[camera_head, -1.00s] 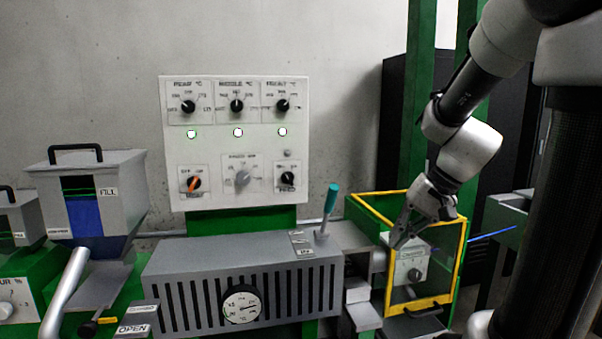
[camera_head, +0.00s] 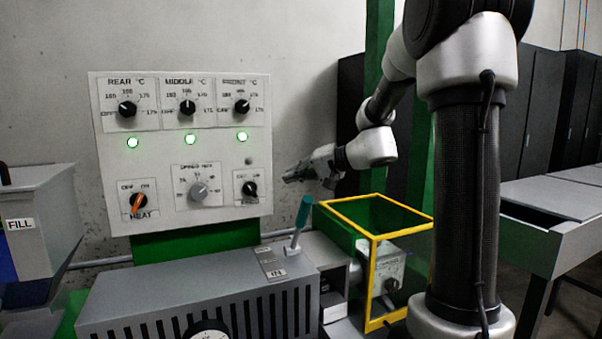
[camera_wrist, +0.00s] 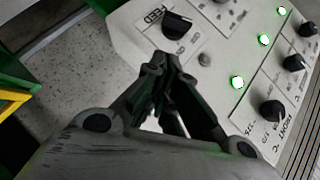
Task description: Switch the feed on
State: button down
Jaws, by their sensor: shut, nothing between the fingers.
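The white control panel (camera_head: 221,108) stands at the left of centre in the head view. Its feed knob (camera_head: 249,188) is a small black knob at the lower right. In the wrist view the knob (camera_wrist: 178,23) sits beyond my fingertips, on a plate lettered FEED. My gripper (camera_head: 287,178) is shut and empty, to the right of the panel and pointing left at about the feed knob's height. In the wrist view my gripper (camera_wrist: 165,62) shows its fingers together, apart from the knob as far as I can tell.
Three temperature knobs with lit green lamps (camera_head: 187,139) run above. The orange heat knob (camera_head: 138,204) and grey speed knob (camera_head: 198,191) are left of the feed knob. Below stand a teal-handled lever (camera_head: 303,212) and a yellow-framed guard (camera_head: 372,243).

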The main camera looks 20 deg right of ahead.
aim_at(257, 189)
jog(key=w+a+f, duration=0.1)
jog(key=a, duration=0.1)
jog(key=w+a+f, duration=0.2)
jog(key=a, duration=0.1)
jog(key=shift+w+a+f, duration=0.1)
jog(key=shift+w+a, duration=0.05)
jog(key=shift+a, duration=0.15)
jog(key=shift+a+f, duration=0.25)
jog(key=shift+a, duration=0.15)
